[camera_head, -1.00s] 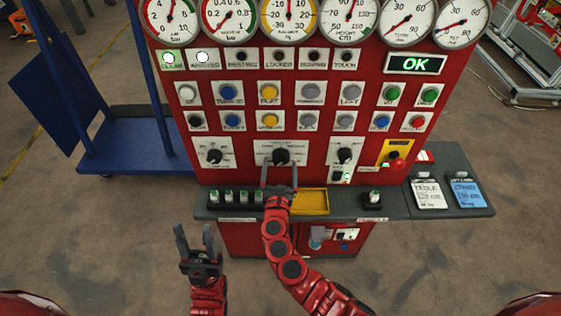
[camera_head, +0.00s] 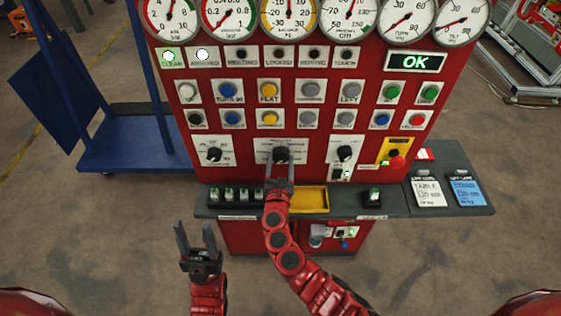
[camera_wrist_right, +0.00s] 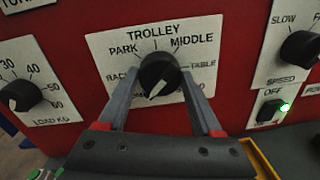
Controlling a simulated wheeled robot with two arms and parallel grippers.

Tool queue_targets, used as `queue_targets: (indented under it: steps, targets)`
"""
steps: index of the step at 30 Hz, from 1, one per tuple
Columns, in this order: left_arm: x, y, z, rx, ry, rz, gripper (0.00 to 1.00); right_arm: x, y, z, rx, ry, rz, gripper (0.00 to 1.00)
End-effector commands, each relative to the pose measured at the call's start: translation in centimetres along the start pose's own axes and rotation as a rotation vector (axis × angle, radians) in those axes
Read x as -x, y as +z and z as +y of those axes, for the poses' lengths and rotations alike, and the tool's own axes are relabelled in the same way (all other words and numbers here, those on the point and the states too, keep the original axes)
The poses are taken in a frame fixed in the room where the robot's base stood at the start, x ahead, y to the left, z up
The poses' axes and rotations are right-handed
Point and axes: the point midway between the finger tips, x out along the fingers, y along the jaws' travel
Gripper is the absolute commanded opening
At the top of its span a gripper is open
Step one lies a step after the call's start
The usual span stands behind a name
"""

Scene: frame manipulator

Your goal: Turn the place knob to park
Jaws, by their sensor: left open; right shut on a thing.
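The place knob (camera_wrist_right: 160,75) is a black round knob on a white plate (camera_wrist_right: 116,42) reading TROLLEY, PARK, MIDDLE and TABLE; another label at the left is partly hidden by a finger. Its white mark shows low on its face, slanting down-left, away from the PARK label at upper left. In the head view the knob (camera_head: 281,154) is in the middle of the red panel. My right gripper (camera_wrist_right: 158,82) has its fingers on either side of the knob, shut on it. My left gripper (camera_head: 194,228) is open and empty, low in front of the panel.
Load knob (camera_head: 214,154) and speed knob (camera_head: 344,153) flank it. Below is a grey ledge (camera_head: 390,205) with a yellow tray (camera_head: 311,199) and several small switches. A red emergency button (camera_head: 397,160) is at right. A green OK display (camera_head: 415,62) is lit.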

Motion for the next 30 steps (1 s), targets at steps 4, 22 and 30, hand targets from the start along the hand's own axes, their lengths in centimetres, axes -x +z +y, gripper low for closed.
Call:
queue_targets:
  steps: [4, 22, 30]
  targets:
    - [0.1, 0.0, 0.0, 0.0, 0.0, 0.0, 0.5, 0.0, -0.1, 0.0, -0.005, 0.0, 0.001, 0.11]
    - [3.8, 0.6, 0.2, 0.0, 0.0, 0.0, 0.5, 0.0, -0.5, -0.3, -0.355, -0.006, 0.019, 0.11]
    - [6.3, 1.1, 0.3, 0.0, 0.0, 0.0, 0.5, 0.0, -0.5, -0.3, -0.614, -0.008, 0.033, 0.11]
